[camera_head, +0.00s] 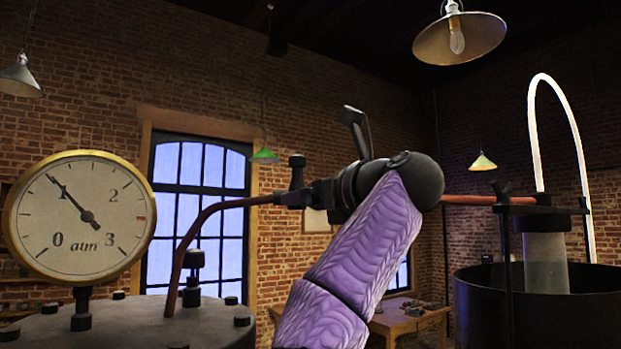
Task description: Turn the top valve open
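A copper pipe (222,206) rises from the lid of a dark vessel and bends right into a small black valve (297,172) with an upright black handle. A purple-sleeved arm, which looks like my right one, comes up from the bottom middle. It ends in a dark round joint and a black hand. The hand points left, so my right gripper (318,192) is right beside the valve, against or just behind its fitting. The fingers are dark and small, so I cannot tell whether they hold the valve. My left gripper is out of view.
A round brass-rimmed gauge (80,217) stands on the vessel lid (130,322), its needle pointing up-left near 1. At right, a copper pipe (480,200) leads to a glass jar (545,262) above a black tub (590,300). A wooden table (405,318) stands behind.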

